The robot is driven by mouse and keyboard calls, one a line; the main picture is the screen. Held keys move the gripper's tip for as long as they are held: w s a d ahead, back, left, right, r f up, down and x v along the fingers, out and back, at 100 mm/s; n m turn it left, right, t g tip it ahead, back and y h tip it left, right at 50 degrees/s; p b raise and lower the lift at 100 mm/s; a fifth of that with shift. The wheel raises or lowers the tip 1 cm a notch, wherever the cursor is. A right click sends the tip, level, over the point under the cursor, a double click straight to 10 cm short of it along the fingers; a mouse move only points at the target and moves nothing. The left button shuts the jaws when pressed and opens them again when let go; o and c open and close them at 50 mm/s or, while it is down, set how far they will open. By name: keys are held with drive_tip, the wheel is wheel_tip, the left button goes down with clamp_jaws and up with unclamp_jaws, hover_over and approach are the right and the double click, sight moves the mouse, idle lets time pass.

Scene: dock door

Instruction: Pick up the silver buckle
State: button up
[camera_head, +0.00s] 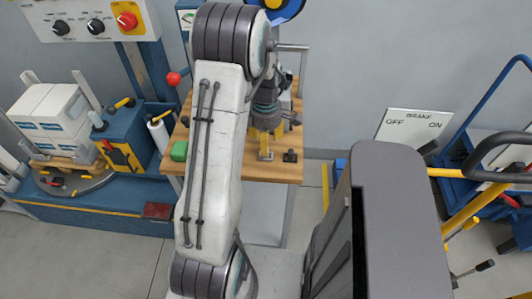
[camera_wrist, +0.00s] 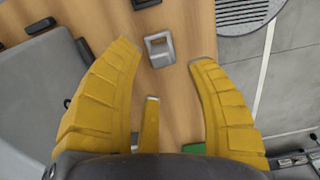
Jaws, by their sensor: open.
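The silver buckle (camera_wrist: 161,60) is a small squarish metal frame with an opening. It lies flat on the wooden tabletop (camera_wrist: 185,100). In the wrist view it sits just beyond and between the tips of my yellow-fingered gripper (camera_wrist: 165,58), nearer the left finger. The fingers are spread apart with nothing between them. In the head view my gripper (camera_head: 265,132) points down over the right part of the table, and the buckle (camera_head: 266,156) shows just below the fingers in the picture.
A green block (camera_head: 179,151) lies at the table's left side. A small dark object (camera_head: 290,156) is right of the buckle.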

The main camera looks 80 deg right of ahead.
drive_tip(key=shift+s+f+p, duration=0.1)
drive_tip(key=shift+f+p, duration=0.25)
drive_tip(key=shift+f, duration=1.85)
drive_tip(key=shift+c, duration=0.3)
drive_tip(key=shift+a, duration=0.1)
clamp_jaws()
